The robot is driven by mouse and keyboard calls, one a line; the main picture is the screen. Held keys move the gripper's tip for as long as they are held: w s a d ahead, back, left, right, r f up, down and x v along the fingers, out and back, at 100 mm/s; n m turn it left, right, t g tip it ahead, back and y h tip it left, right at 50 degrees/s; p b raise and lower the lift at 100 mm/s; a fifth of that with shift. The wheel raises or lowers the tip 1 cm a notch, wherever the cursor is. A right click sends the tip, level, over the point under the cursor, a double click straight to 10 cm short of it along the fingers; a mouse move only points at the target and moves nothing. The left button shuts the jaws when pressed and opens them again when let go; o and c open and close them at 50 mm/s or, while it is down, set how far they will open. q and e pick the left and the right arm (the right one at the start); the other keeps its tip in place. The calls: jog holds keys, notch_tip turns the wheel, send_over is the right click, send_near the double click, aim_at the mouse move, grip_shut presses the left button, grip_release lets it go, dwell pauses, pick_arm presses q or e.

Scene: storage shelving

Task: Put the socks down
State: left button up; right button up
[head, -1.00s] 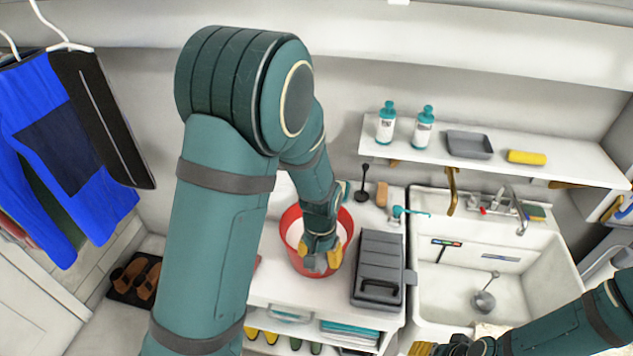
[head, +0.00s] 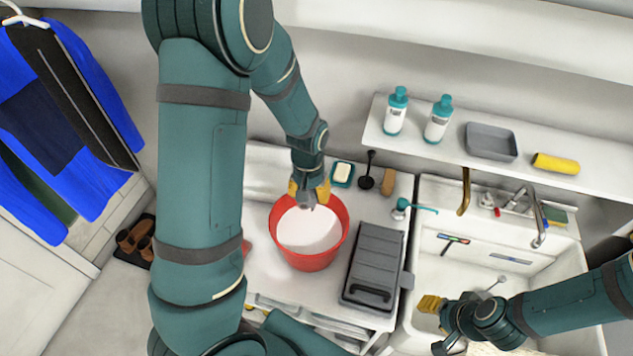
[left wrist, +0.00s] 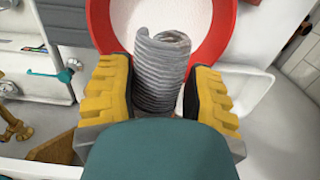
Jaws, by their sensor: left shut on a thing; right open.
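My left gripper (head: 308,192) is shut on a grey, ribbed roll, which looks like the socks (left wrist: 160,72). In the left wrist view the roll stands between the two yellow-padded fingers (left wrist: 155,98). The red bucket (head: 312,262), with a white inside, stands on the white counter. The gripper is at the bucket's back rim in the head view; its exact height above the rim is hard to tell. The socks are mostly hidden by the fingers there. My right gripper (head: 438,324) is open and empty at the sink's lower left.
A dark grey case (head: 374,265) lies right of the bucket. A soap dish (head: 342,174), black plunger (head: 367,181) and brown brush (head: 388,183) stand behind. The white sink (head: 560,275) is at right, below a shelf (head: 480,168) with bottles. Counter left of the bucket is mostly clear.

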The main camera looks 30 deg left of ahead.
pick_arm(q)
jog(key=shift+s+f+b, duration=0.2)
jog(key=shift+s+b, duration=0.1)
jog(key=shift+s, duration=0.05)
jog(key=shift+s+f, duration=0.15)
jog(key=shift+f, duration=0.15)
pick_arm(e)
jog(key=f+b, duration=0.4)
jog(key=f, duration=0.1)
jog(key=f+b, duration=0.3)
jog(key=shift+s+a+f, duration=0.15)
jog(key=shift+s, duration=0.15)
jog(key=shift+s+f+b, duration=0.1)
jog(key=shift+f+b, duration=0.5)
jog(key=shift+f, duration=0.1)
pick_arm(q)
notch_tip(320, 180, down, 10)
jog(key=shift+w+r, duration=0.15)
jog(key=shift+w, duration=0.05)
jog(key=o, duration=1.1)
jog(key=shift+r, duration=0.1)
pick_arm(e)
jog(key=shift+r, duration=0.15)
